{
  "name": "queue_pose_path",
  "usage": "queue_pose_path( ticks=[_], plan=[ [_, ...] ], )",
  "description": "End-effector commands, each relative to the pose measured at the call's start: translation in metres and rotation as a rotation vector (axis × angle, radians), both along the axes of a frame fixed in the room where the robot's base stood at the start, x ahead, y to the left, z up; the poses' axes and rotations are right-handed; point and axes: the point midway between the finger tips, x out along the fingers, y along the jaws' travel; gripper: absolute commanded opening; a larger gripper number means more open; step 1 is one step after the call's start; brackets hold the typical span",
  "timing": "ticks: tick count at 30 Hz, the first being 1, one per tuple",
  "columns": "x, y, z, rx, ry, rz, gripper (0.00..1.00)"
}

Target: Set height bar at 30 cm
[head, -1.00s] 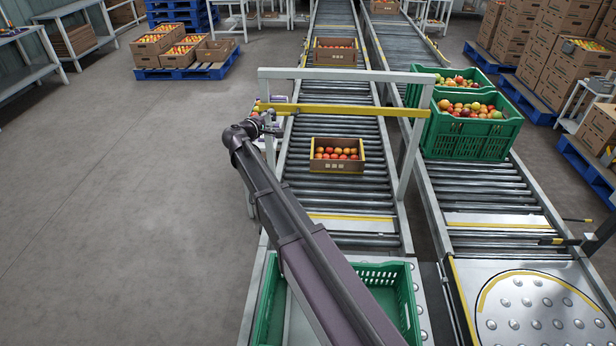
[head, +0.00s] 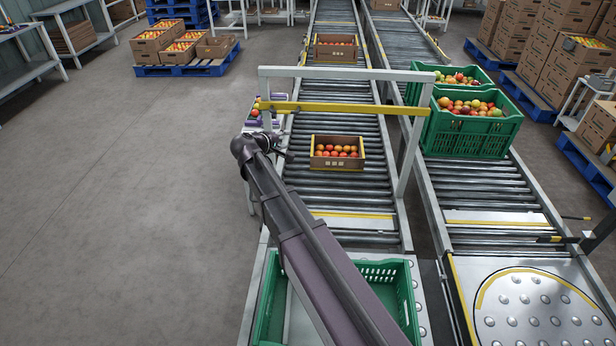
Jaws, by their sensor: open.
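The yellow height bar (head: 345,108) spans a pale grey gantry frame (head: 345,75) over the left roller conveyor. It sits some way below the frame's top beam and looks close to level. No height scale can be read, so its height in centimetres cannot be told. My gripper (head: 286,155) is small and dark at the conveyor's left edge, nearer the camera than the bar's left end and apart from it. It is open, with nothing seen in it. A cardboard box of tomatoes (head: 338,165) stands on the rollers to its right, on the near side of the bar.
Another tomato box (head: 336,57) stands farther up the left conveyor. A green crate (head: 405,300) lies beneath my arm. Purple-edged trays with produce show behind the left post. Floor at left is clear.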

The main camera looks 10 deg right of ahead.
Motion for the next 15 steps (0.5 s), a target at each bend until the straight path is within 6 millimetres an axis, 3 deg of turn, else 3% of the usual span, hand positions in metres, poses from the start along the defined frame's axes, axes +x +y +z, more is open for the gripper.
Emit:
queue_pose_path(
  ticks=[15],
  plan=[
    [-0.058,-0.033,-0.033,0.219,0.074,-0.139,0.51]
  ],
)
